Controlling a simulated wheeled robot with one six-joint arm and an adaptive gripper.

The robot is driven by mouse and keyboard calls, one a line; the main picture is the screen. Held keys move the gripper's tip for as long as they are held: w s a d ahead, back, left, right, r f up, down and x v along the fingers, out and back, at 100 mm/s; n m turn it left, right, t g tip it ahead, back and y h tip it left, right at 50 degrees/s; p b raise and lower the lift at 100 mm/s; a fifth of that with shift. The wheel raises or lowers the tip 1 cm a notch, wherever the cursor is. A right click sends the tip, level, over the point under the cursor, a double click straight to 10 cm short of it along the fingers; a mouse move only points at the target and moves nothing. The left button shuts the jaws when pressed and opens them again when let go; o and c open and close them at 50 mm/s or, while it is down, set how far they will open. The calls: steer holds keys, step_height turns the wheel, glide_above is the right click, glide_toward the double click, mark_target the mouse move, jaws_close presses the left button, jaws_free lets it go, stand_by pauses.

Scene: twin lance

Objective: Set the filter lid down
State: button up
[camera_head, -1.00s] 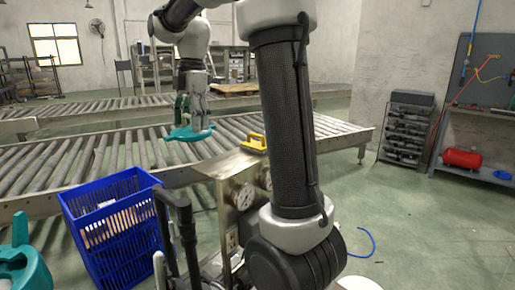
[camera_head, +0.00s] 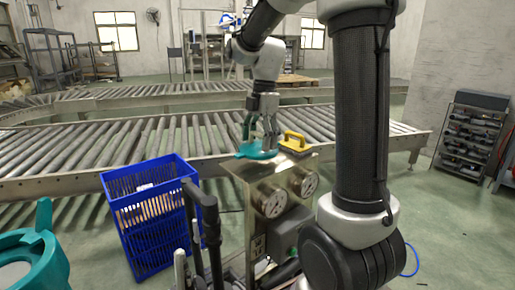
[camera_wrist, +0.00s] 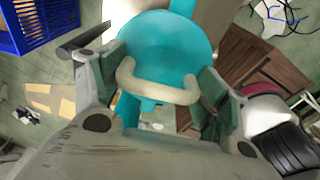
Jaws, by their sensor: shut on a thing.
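The filter lid (camera_head: 252,152) is a teal disc with a pale bar handle (camera_wrist: 155,82), seen in the wrist view. My gripper (camera_head: 263,143) is shut on the lid, with its green finger pads on both sides of the handle in the wrist view. The lid is at the left end of the top of a steel cabinet (camera_head: 238,166) with two gauges. I cannot tell whether it touches that top. A yellow-handled lid (camera_head: 294,144) sits on the cabinet top just right of my gripper. A teal housing (camera_head: 40,262) stands at the lower left.
A blue slatted crate (camera_head: 150,220) stands on the floor left of the cabinet. Roller conveyors (camera_head: 100,150) run behind. Black upright handles (camera_head: 205,215) stand in front of the crate. A loaded rack (camera_head: 475,135) is at the right, with open floor before it.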

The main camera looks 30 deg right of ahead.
mark_target(259, 147)
steer(key=shift+f, duration=1.45)
steer(key=shift+f, duration=0.2)
steer(key=o, duration=1.3)
steer(key=shift+c, duration=0.2)
steer(key=shift+r, duration=0.1)
step_height(259, 147, up, 11)
steer(key=d, duration=0.1)
steer(key=s+f+m+t, duration=0.2)
steer(key=s+m, duration=0.8)
steer(key=s+f+m+t+h, duration=0.1)
steer(key=s+f+m+t, duration=0.1)
steer(key=s+m, duration=0.8)
steer(key=shift+s+f+t, duration=0.3)
steer(key=shift+s+f, duration=0.05)
steer(key=shift+f, duration=0.05)
